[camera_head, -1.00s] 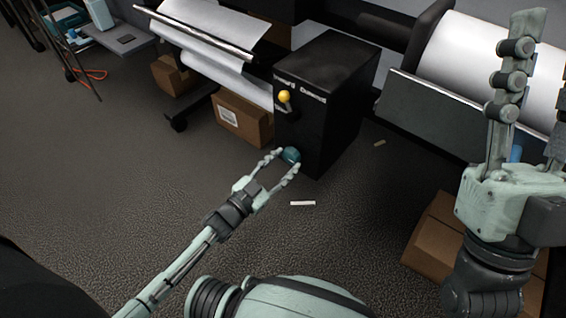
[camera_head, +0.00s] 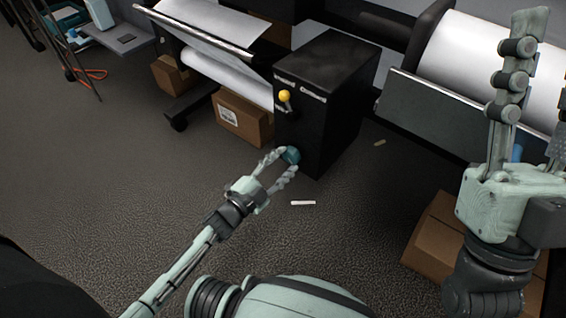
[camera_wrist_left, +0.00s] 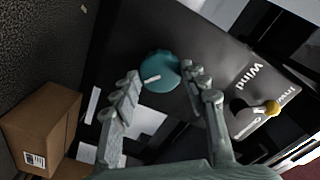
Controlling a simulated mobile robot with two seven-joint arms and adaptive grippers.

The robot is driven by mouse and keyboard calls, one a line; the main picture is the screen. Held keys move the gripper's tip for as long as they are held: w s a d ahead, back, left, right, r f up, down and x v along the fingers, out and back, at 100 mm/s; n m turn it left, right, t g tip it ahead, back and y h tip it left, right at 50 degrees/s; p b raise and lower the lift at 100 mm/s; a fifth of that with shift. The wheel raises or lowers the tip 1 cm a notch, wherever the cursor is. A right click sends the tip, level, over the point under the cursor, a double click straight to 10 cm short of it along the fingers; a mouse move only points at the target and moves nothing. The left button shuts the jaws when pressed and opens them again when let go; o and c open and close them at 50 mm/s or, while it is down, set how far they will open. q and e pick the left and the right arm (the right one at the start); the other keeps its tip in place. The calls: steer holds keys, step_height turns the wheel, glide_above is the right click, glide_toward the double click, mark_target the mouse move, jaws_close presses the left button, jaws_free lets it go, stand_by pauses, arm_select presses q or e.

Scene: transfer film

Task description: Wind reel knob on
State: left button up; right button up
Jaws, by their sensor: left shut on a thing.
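The teal reel knob (camera_head: 290,155) sits low on the front face of the black box (camera_head: 318,125). In the left wrist view the knob (camera_wrist_left: 160,72) is round with a pale mark line, beside the word "Wind". My left gripper (camera_head: 286,164) is at the knob with a finger on each side, shut on it; its fingertips also show in the left wrist view (camera_wrist_left: 163,80). My right gripper (camera_head: 515,70) is raised at the right with its fingers pointing up, away from the box. Whether its fingers are apart is unclear.
A yellow-tipped lever (camera_head: 285,97) stands above the knob on the box. A cardboard box (camera_head: 243,120) is left of it, and another (camera_head: 435,240) lies at the right. A small white strip (camera_head: 303,203) lies on the open carpet. A large white roll (camera_head: 480,55) is behind.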

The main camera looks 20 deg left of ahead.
stand_by(0.4)
arm_select(q)
steer(key=o, duration=0.8)
steer(key=shift+c, duration=0.2)
steer(key=o, duration=0.4)
steer(key=v, duration=1.2)
steer(key=shift+s, duration=0.15)
